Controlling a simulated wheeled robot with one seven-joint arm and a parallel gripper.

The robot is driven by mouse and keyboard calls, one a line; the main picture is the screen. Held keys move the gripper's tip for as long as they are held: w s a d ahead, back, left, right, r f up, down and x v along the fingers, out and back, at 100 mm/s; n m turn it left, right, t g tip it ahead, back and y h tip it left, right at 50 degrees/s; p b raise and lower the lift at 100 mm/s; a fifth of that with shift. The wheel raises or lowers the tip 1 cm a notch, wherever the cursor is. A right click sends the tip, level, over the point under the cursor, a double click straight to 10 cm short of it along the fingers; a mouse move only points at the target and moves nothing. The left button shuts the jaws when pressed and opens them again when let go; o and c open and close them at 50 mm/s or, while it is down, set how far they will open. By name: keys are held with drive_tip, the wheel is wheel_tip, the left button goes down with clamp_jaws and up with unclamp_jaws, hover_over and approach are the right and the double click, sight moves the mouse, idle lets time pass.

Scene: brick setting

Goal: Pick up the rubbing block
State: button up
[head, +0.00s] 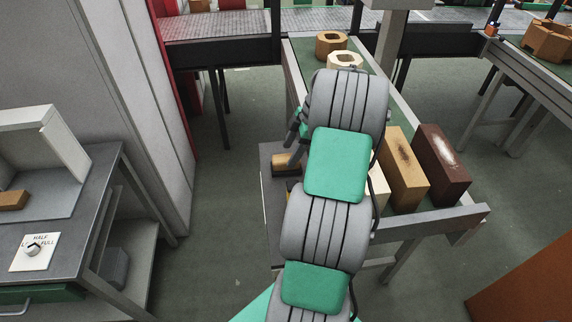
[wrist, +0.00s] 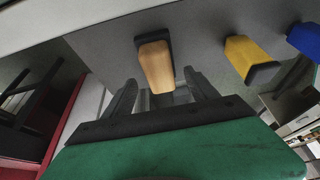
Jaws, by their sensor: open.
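In the wrist view a tan wooden block with a dark grey layer along one side, likely the rubbing block (wrist: 157,66), rests on a grey surface. It also shows in the head view (head: 285,162), partly hidden by my arm. My gripper (wrist: 160,92) is open and empty in the wrist view. Its two dark fingers point at the block and stand apart, roughly either side of its near end. Whether they touch it cannot be told. In the head view the gripper is mostly hidden behind my arm.
A yellow block with a dark side (wrist: 247,58) and a blue item (wrist: 305,40) lie to the right on the same surface. Tan (head: 403,168) and dark brown (head: 440,165) bricks stand on the bench right of my arm. A grey cabinet (head: 125,90) stands left.

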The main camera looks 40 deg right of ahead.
sight(287, 157)
drive_tip(key=x, duration=0.4)
drive_tip(key=shift+f, duration=0.1)
drive_tip(key=shift+c, duration=0.5)
clamp_jaws()
